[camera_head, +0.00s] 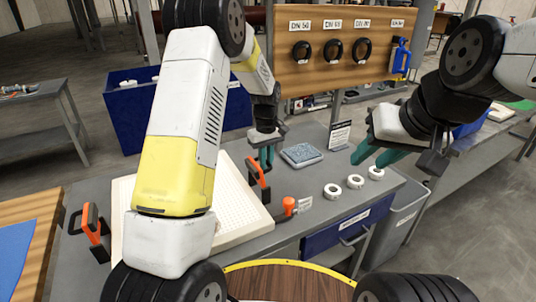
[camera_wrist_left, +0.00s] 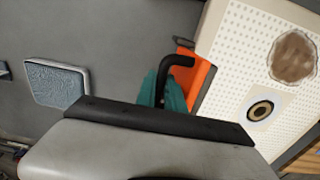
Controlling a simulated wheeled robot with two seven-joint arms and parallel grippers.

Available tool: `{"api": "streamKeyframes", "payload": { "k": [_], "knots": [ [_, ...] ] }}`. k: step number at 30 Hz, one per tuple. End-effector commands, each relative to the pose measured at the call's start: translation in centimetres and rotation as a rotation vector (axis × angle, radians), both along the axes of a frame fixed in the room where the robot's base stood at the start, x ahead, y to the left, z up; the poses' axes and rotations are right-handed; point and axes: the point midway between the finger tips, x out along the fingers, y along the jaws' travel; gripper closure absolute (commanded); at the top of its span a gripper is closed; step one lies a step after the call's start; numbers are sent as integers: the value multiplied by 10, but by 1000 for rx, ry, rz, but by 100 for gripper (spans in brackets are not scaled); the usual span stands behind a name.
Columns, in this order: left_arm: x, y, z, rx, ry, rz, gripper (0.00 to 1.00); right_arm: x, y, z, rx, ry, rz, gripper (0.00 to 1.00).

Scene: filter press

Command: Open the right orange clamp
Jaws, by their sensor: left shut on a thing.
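The right orange clamp (camera_head: 258,181) stands at the right edge of the white filter plate (camera_head: 236,202). Its black handle (camera_wrist_left: 176,62) and orange body (camera_wrist_left: 203,72) show in the left wrist view. My left gripper (camera_head: 265,153) is at the top of this clamp, its teal fingers (camera_wrist_left: 166,92) shut on the black handle. Part of the grip is hidden by the gripper body. The left orange clamp (camera_head: 93,230) stands at the plate's left side, clear of both grippers. My right gripper (camera_head: 378,157) is open and empty above the right part of the table.
A grey-blue pad (camera_head: 301,154) lies behind the clamp. Several white rings (camera_head: 333,191) lie on the right of the table. A wooden board (camera_head: 330,77) with black rings stands behind. A blue bin (camera_head: 128,115) is at the back left.

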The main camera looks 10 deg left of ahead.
Motion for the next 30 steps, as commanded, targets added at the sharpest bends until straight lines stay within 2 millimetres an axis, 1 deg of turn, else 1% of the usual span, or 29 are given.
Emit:
{"api": "streamKeyframes", "payload": {
  "k": [11, 19, 26, 27, 29, 30],
  "knots": [
    [2, -1, -1, 1, -3, 1, 100, 0, 0, 0, 0, 0, 0, 64],
    [7, -12, -10, 1, -2, 0, 100, 0, 0, 0, 0, 0, 0, 64],
    [8, -15, -11, -1, -2, -1, 100, 0, 0, 0, 0, 0, 0, 64],
    [8, -15, -11, -1, -2, -1, 85, 0, 0, 0, 0, 0, 0, 64],
    [8, -16, -11, -2, -3, -1, 73, 0, 0, 0, 0, 0, 0, 64],
    [8, -15, -11, -2, -1, -1, 65, 0, 0, 0, 0, 0, 0, 64]
  ]
}}
